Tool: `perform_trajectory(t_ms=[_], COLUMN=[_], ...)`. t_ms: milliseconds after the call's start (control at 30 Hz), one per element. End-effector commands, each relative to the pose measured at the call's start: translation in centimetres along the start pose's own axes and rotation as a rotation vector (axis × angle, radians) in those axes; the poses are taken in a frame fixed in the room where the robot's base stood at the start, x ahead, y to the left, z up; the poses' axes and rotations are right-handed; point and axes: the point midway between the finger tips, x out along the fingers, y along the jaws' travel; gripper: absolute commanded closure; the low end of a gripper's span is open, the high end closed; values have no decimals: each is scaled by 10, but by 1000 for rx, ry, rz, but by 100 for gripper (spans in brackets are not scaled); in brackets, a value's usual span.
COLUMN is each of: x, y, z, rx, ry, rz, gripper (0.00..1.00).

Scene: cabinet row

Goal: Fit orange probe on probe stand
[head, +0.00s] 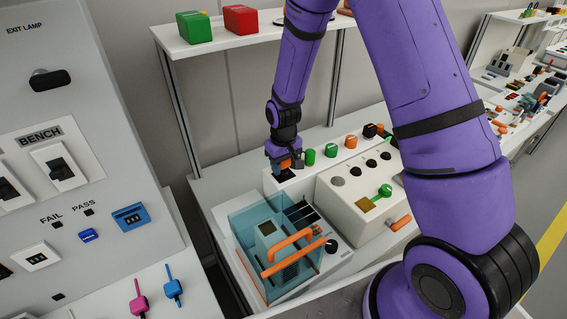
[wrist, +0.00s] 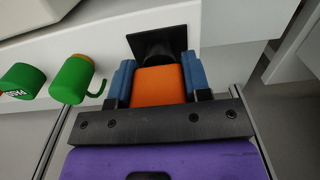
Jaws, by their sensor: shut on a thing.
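The orange probe (wrist: 158,86) is between the blue fingers of my gripper (wrist: 158,90) in the wrist view. My gripper is shut on its orange body. A black nose extends from the probe toward a square black plate (wrist: 178,40) on a white ledge, which I take to be the probe stand. The nose overlaps the plate; I cannot tell whether it is seated. In the head view my gripper (head: 284,162) is low over the left end of the white ledge (head: 322,144), just above the black plate (head: 286,175). The fingers mostly hide the probe there.
Green knob-like pieces (head: 310,157) stand just right of my gripper, with an orange piece (head: 350,141) farther along. A cream instrument box (head: 345,197) and a clear blue-tinted bin with orange handles (head: 262,222) are in front. A shelf (head: 225,43) is above.

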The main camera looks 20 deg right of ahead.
Motion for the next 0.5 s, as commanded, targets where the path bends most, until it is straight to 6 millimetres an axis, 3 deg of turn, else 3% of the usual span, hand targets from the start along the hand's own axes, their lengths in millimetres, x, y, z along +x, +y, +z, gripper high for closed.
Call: perform_trajectory(t_ms=[67,100,200,500], x=[2,2,2,1], y=[0,0,0,0], z=[0,0,0,0], rx=[0,0,0,0], ry=[0,0,0,0], rz=[0,0,0,0], gripper=[84,51,28,26])
